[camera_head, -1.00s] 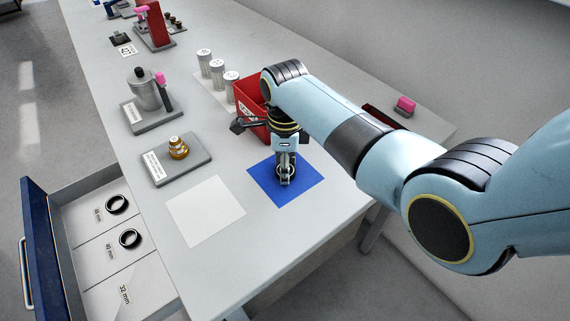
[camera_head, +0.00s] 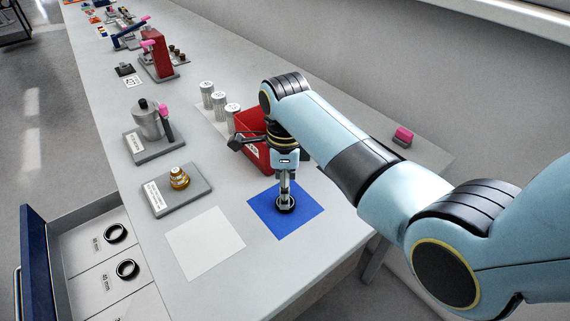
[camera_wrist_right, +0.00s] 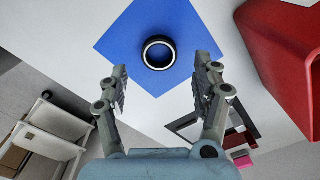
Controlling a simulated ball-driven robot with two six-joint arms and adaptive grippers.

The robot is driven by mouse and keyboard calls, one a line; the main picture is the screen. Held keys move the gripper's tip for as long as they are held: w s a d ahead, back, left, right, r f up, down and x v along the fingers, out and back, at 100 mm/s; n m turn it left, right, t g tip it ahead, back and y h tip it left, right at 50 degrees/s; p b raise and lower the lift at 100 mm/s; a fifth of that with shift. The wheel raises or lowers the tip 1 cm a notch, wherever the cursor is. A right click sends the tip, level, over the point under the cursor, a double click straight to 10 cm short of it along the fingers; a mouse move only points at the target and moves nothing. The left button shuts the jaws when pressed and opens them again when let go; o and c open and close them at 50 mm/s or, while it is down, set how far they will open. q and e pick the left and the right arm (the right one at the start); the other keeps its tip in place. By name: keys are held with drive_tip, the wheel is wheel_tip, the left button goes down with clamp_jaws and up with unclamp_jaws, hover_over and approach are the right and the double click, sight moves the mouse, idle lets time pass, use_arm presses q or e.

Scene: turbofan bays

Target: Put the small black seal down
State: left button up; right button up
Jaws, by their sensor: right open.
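The small black seal (camera_head: 285,203) is a dark ring lying flat on the blue mat (camera_head: 310,206). In the right wrist view the seal (camera_wrist_right: 146,55) lies on the blue mat (camera_wrist_right: 119,42) with a light inner rim, apart from both fingers. My right gripper (camera_head: 284,191) is just above the seal in the head view. In the right wrist view my right gripper (camera_wrist_right: 162,78) is open, with its fingers spread either side and nothing between them. My left gripper is not in view.
A red bin (camera_head: 252,121) stands just behind the right gripper. A white mat (camera_head: 205,243) lies left of the blue one. A grey plate (camera_head: 190,199) holds a brass part (camera_head: 179,178). An open drawer (camera_head: 88,212) holds two larger black rings. Silver canisters (camera_head: 219,103) stand behind.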

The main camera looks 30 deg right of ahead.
wheel_tip(320, 180, up, 8)
idle(0.6)
